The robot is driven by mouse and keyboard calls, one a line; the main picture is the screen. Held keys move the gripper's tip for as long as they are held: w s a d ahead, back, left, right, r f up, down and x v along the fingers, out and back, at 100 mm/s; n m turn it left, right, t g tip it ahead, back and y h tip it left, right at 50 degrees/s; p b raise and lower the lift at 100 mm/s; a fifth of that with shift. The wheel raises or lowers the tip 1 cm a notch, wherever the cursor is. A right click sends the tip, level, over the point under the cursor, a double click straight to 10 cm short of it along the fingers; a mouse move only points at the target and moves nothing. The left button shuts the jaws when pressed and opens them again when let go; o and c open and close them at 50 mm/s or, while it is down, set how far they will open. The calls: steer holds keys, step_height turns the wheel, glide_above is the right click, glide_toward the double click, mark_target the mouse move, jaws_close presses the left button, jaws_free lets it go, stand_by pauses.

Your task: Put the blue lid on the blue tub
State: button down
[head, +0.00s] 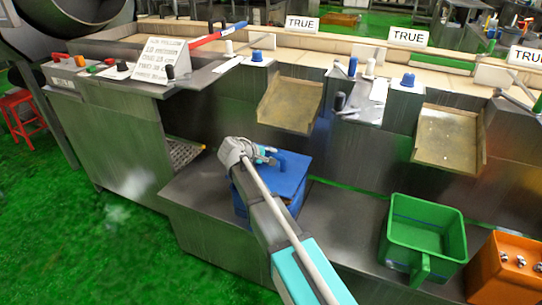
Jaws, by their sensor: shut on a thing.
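My gripper (268,154) is at the lid's upper left, by the handle, and is shut on the lid. The exact grip is too small to make out. My arm crosses in front and hides much of the tub and the lid's near left part. A small brownish patch shows at the lid's front right edge. I cannot tell whether the lid lies flush on the rim.
A green tub (398,255) and an orange box (500,280) with metal knobs stand to the right on the metal bench (335,215). Metal trays (290,104) slope down behind. A control panel with a sign (162,60) is at the left. Green floor is open at lower left.

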mark_target(271, 167)
steer(key=shift+f+b, duration=2.35)
steer(key=shift+f, duration=0.1)
steer(key=shift+c, duration=1.9)
jaws_free()
